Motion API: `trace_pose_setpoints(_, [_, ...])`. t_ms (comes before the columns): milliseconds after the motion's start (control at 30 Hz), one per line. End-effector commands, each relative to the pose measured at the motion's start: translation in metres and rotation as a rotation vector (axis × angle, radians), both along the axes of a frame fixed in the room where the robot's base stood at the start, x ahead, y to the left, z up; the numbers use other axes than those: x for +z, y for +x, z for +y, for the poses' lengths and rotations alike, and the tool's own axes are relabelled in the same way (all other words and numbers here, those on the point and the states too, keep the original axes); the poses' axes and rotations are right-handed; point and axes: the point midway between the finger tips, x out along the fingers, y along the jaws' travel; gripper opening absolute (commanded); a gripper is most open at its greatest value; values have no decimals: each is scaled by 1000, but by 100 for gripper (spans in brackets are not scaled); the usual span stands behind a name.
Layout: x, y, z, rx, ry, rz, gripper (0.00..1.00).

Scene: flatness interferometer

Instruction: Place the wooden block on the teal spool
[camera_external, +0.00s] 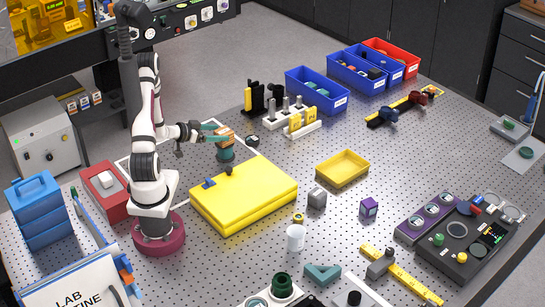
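The wooden block (227,131) is a small tan-orange piece at the tips of my gripper (221,132). The teal fingers lie along both sides of the block and look closed on it. The teal spool (226,154) stands upright just behind the yellow case, directly below the block in the picture. The block's underside appears at or very close to the spool's top; I cannot tell whether they touch. The fingers hide part of the block.
A yellow case (245,198) lies in front of the spool, with a dark knob near its back edge. A small dark round part (253,140) and a white rack (287,115) stand to the right. A yellow tray (343,168) is further right, with free perforated table around it.

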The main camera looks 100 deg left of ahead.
Motion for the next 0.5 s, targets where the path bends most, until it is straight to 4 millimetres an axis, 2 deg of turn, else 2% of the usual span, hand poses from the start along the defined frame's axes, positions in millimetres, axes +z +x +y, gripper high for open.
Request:
trace_pose_setpoints(67, [0, 0, 0, 0, 0, 0, 100])
trace_pose_setpoints(333, [4, -1, 0, 1, 1, 1, 100])
trace_pose_setpoints(500, [17, -28, -20, 7, 1, 1, 100])
